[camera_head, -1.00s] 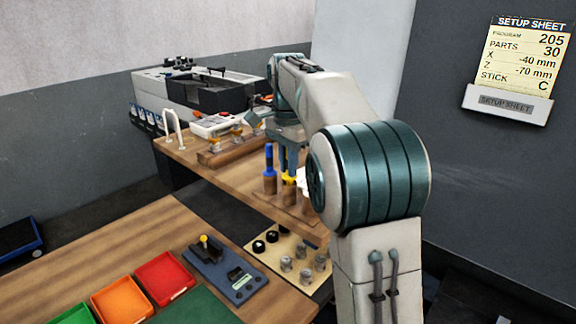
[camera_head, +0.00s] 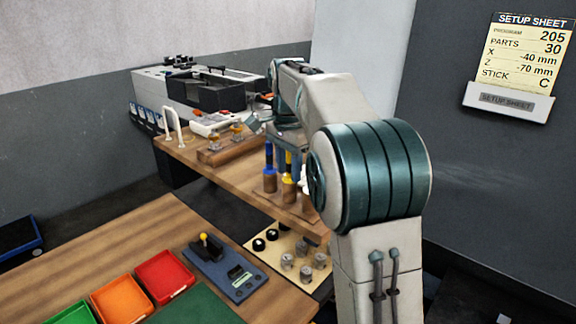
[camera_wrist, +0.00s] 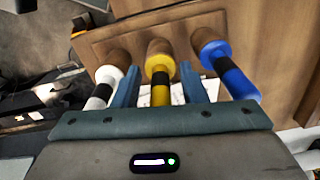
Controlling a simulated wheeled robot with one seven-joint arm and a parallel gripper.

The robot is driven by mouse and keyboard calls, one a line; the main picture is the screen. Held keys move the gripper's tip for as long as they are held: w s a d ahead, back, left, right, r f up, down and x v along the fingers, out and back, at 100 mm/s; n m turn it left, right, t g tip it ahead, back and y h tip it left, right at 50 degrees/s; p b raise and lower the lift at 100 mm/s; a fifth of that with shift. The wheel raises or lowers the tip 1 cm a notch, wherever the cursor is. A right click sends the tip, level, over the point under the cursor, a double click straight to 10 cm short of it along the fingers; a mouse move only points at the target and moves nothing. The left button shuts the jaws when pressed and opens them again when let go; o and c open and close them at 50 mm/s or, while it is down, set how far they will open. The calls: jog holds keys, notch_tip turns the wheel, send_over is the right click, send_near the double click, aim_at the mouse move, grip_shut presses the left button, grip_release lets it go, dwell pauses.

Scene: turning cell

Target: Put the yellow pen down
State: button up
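The yellow pen (camera_head: 288,184) stands upright in a brown holder on the wooden shelf (camera_head: 222,178), between a blue pen (camera_head: 269,168) and a partly hidden white pen (camera_head: 304,186). In the wrist view the yellow pen (camera_wrist: 160,77) has a black band, with the white pen (camera_wrist: 104,86) to its left and the blue pen (camera_wrist: 230,70) to its right. My gripper (camera_wrist: 160,92) is open, with one finger on each side of the yellow pen and a gap on both sides. My arm hides part of the shelf.
A wooden block with small metal-topped pieces (camera_head: 224,152) lies farther back on the shelf, near a grey machine (camera_head: 185,88). On the front bench are a blue device with a yellow-knobbed lever (camera_head: 228,272), a red tray (camera_head: 165,276) and an orange tray (camera_head: 122,300).

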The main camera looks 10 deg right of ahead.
aim_at(290, 180)
notch_tip(290, 180, up, 12)
jog(key=shift+r+p, duration=0.15)
jog(key=shift+p, duration=0.75)
jog(key=shift+r, duration=0.35)
jog(key=s+f+n+t, duration=0.2)
jog(key=s+f+n, duration=0.4)
jog(key=s+f, duration=0.4)
jog(key=s+f+n+t, duration=0.2)
jog(key=s+f+n, duration=0.4)
jog(key=s, duration=1.2)
jog(key=shift+f+n, duration=0.3)
jog(key=shift+f, duration=1.55)
jog(key=shift+s, duration=0.1)
